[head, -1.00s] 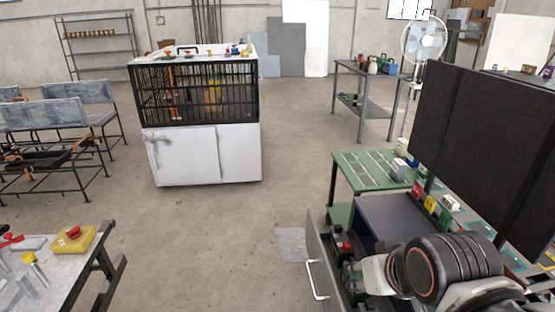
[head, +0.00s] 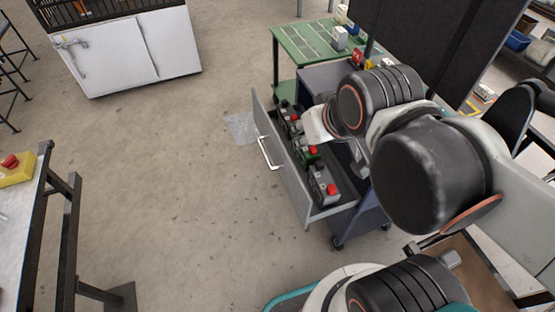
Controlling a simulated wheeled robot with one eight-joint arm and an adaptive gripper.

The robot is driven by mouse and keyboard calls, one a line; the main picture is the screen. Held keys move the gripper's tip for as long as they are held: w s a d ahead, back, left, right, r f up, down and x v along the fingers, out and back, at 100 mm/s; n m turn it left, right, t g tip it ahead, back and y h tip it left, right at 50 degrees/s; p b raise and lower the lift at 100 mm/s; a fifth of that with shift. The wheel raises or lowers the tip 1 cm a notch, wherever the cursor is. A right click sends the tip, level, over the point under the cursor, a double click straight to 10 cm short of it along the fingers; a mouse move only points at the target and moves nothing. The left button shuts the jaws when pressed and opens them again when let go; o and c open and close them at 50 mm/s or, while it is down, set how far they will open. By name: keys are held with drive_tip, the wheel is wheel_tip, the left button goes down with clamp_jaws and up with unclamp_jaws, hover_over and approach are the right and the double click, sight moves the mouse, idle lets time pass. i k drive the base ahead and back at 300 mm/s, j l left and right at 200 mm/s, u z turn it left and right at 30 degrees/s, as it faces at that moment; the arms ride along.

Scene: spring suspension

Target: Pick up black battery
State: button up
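A pulled-out grey drawer (head: 283,168) holds several small dark and grey boxes with red parts. One dark grey box with a red part (head: 323,186) sits at the near end. A box with green and red (head: 308,152) is in the middle. Another dark one (head: 289,113) is at the far end. I cannot tell which of them is the black battery. My arm reaches in from the right, and its pale end (head: 318,124) is over the far half of the drawer. The fingers of my gripper cannot be made out, nor whether they hold anything.
The drawer belongs to a dark blue cabinet (head: 365,205). A green-topped table (head: 305,42) stands behind it, and a black panel (head: 420,35) rises at the back right. A white cabinet (head: 130,55) and a workbench (head: 25,215) stand left. The floor between is clear.

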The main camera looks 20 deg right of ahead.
sight(286, 114)
drive_tip(key=i+j+u, duration=0.1)
drive_tip(key=u, duration=0.7)
drive_tip(key=i, duration=2.1)
drive_tip(key=i+z, duration=0.1)
drive_tip(key=i, duration=0.6)
drive_tip(key=i+z, duration=0.1)
drive_tip(key=i, duration=0.55)
drive_tip(key=i+j, duration=0.2)
drive_tip(key=i, duration=0.5)
drive_tip(key=i+z, duration=0.15)
drive_tip(key=z, duration=2.1)
drive_tip(key=l+z, duration=0.1)
drive_tip(key=z, duration=0.35)
drive_tip(key=l+z, duration=0.1)
drive_tip(key=z, duration=0.35)
drive_tip(key=l+z, duration=0.1)
drive_tip(key=z, duration=0.35)
drive_tip(key=l, duration=0.45)
drive_tip(key=k, duration=0.05)
